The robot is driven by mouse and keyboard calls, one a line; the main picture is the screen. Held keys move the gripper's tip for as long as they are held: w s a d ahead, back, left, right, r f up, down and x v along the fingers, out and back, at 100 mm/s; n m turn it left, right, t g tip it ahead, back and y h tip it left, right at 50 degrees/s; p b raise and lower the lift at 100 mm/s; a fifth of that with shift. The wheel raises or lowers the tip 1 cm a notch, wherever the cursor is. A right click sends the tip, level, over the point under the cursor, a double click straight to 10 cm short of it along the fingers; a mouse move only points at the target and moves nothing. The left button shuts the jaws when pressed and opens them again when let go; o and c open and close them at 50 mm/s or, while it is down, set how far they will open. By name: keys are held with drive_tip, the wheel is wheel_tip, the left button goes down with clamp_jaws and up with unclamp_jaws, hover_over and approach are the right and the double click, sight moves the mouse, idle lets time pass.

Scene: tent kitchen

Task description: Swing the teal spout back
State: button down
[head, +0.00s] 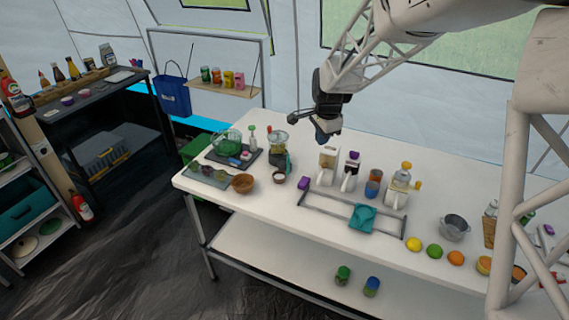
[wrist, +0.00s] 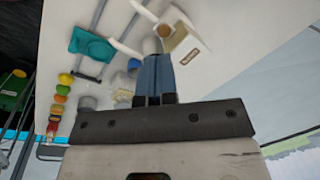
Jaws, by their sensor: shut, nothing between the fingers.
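A teal piece (head: 362,216) sits on a grey rail frame (head: 318,208) at the table's front. It also shows in the wrist view (wrist: 92,44), at the upper left. I cannot tell for certain whether this is the spout. White dispensers (head: 327,166) stand behind the rail; one shows close up in the wrist view (wrist: 196,42) with white arms sticking out. My gripper (head: 322,141) hangs above and behind the dispensers, apart from the teal piece. In the wrist view its two blue-grey fingers (wrist: 154,72) are together, with nothing seen between them.
A blender (head: 279,150) with a teal part stands left of the dispensers. A brown bowl (head: 243,183) is at the front left. A metal pot (head: 454,228) and several fruits, including a lemon (head: 414,244), lie to the right.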

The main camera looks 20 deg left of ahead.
drive_tip(key=s+a+f+n+t+h, duration=0.1)
drive_tip(key=a+f+n, duration=0.2)
drive_tip(key=a+n, duration=0.3)
drive_tip(key=s+a+f+n+t+h, duration=0.2)
drive_tip(key=a+n, duration=0.4)
drive_tip(key=a, duration=0.7)
drive_tip(key=shift+a+f+t, duration=0.3)
drive_tip(key=shift+f, duration=0.25)
drive_tip(key=shift+f, duration=0.1)
approach(288, 164)
drive_tip(key=f, duration=0.5)
drive_tip(key=shift+a+f, duration=0.15)
drive_tip(key=shift+a, duration=0.2)
drive_tip(key=shift+w+d+f, duration=0.35)
drive_tip(key=shift+d+f, duration=0.2)
drive_tip(key=shift+d, duration=0.25)
